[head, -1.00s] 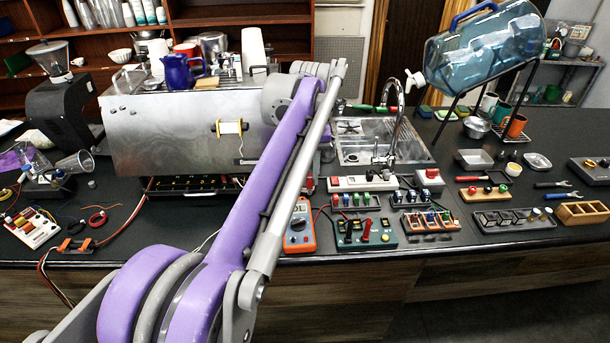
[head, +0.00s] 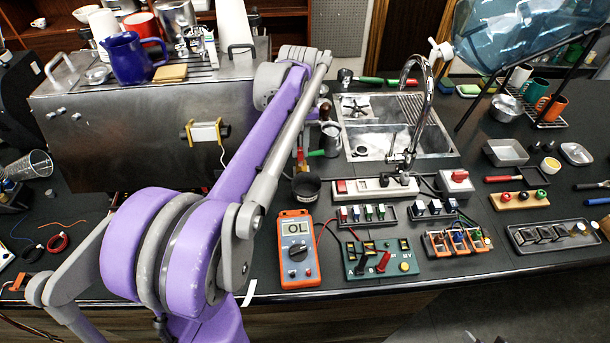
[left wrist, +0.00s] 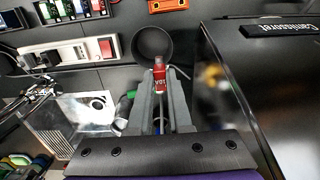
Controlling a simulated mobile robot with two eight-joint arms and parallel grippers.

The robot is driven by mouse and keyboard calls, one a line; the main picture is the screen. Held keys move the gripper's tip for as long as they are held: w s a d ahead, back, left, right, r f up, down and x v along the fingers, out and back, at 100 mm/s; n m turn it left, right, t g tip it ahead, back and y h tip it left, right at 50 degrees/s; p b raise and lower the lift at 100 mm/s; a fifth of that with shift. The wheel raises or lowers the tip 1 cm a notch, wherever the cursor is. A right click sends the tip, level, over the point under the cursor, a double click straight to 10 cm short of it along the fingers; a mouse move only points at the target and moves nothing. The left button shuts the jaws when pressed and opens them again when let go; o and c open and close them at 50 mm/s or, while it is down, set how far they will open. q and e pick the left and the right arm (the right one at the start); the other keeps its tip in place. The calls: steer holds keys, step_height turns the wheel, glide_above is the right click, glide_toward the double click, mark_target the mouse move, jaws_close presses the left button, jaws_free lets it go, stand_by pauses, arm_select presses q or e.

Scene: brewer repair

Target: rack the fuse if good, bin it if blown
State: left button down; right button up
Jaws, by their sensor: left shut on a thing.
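My left gripper (left wrist: 160,100) is shut on a red fuse (left wrist: 159,76) marked 10A, which sticks out past the fingertips. In the head view the left gripper (head: 301,150) is small and partly hidden by my purple arm, between the steel machine and the sink. A round black cup (left wrist: 152,43) lies just beyond the fuse in the left wrist view; in the head view the cup (head: 306,187) stands on the counter behind the orange multimeter (head: 297,250). Trays of small coloured parts (head: 367,214) stand right of the cup. Whether the fuse is blown cannot be told.
The steel machine (head: 120,130) stands close left of the gripper, the sink (head: 400,140) and its tap to the right. A white power strip (head: 375,188) lies in front of the sink. A green test board (head: 408,264) with leads is near the front edge.

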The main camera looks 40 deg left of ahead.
mark_target(300, 160)
arm_select(q)
step_height(300, 160, down, 2)
steer(key=shift+s+f, duration=0.1)
steer(key=shift+s+d+f, duration=0.15)
steer(key=shift+s+f, duration=0.15)
steer(key=shift+f, duration=0.15)
steer(key=shift+f+b, duration=0.4)
steer(key=shift+f, duration=0.2)
steer(key=shift+f+b, duration=1)
steer(key=shift+f, duration=1.25)
arm_select(e)
steer(key=shift+g, duration=0.3)
steer(key=s+f, duration=0.1)
steer(key=f, duration=0.2)
steer(key=s+f, duration=0.1)
steer(key=shift+s+f, duration=0.2)
steer(key=shift+s, duration=0.1)
arm_select(q)
steer(key=shift+w, duration=0.1)
steer(key=c, duration=0.8)
jaws_free()
steer(key=shift+o, duration=0.2)
steer(key=shift+r, duration=0.15)
